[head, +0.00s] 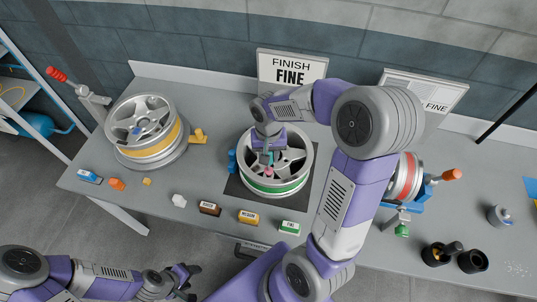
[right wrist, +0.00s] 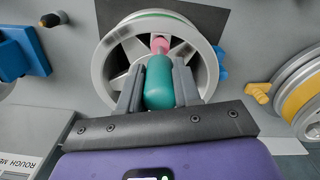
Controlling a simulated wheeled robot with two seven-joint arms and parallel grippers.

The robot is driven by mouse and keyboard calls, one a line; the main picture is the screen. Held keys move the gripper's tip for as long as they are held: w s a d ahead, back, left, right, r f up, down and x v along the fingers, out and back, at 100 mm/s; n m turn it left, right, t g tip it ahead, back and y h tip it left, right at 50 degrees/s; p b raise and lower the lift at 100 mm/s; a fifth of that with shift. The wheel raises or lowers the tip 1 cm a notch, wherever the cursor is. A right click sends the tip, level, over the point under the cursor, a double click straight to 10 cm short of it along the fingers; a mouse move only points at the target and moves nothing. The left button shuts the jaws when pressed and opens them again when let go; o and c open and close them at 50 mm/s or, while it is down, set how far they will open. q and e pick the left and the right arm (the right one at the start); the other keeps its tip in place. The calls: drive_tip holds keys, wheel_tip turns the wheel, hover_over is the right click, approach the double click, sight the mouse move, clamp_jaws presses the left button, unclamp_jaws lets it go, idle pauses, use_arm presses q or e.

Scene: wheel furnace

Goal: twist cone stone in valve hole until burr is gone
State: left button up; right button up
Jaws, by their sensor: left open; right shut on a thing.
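The cone stone is a green-handled tool (right wrist: 159,84) with a pink tip (right wrist: 160,44). My right gripper (right wrist: 158,88) is shut on its green handle, one finger on each side. The pink tip points at the middle part of the green-banded wheel (head: 272,189); it also shows small in the head view (head: 269,170). The valve hole and any burr cannot be made out, and I cannot tell whether the tip is inside a hole. My right gripper (head: 267,153) is above this wheel in the head view. My left gripper (head: 187,275) is open and empty, low in front of the bench.
A yellow-banded wheel (head: 147,150) stands left on the grey bench (head: 100,150); a red-banded wheel (head: 405,178) stands right. Labelled blocks, including a green one (head: 290,227), line the front. Black cups (head: 472,261) stand front right. A FINISH FINE sign (head: 291,72) stands behind.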

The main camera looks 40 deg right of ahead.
drive_tip(key=shift+r+p, duration=2.6)
drive_tip(key=shift+r, duration=0.9)
